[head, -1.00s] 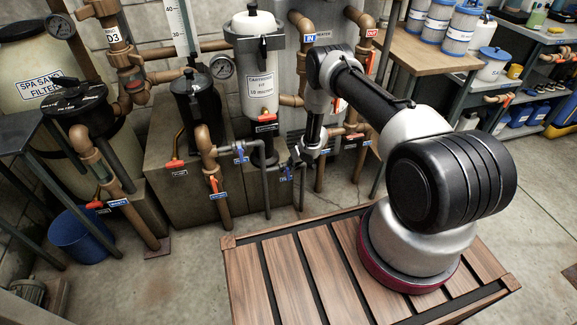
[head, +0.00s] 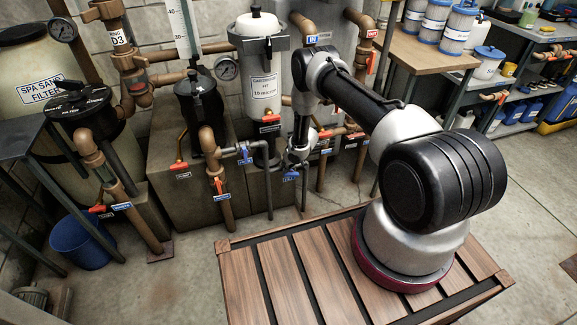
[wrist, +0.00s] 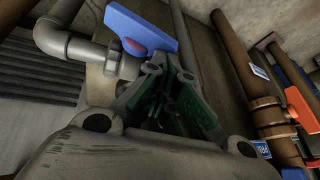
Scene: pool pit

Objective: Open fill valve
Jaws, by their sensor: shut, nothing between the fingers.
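The wrist view shows a blue valve handle (wrist: 142,30) on a grey pipe, just ahead and to the left of my gripper (wrist: 175,95). My gripper's green-padded fingers are together, with nothing between them. The handle's lower right end lies very close to the fingers; I cannot tell whether they touch. In the head view my gripper (head: 297,160) points down at the grey pipes. A blue handle (head: 246,153) sits left of it, and blue (head: 290,177) shows just below it. I cannot read which label says fill.
Brown pipes with red-orange handles (wrist: 300,108) stand to the right in the wrist view. The white cartridge filter (head: 262,80) and black pump housing (head: 200,110) stand behind and left of my gripper. A slatted wooden platform (head: 300,275) lies in front.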

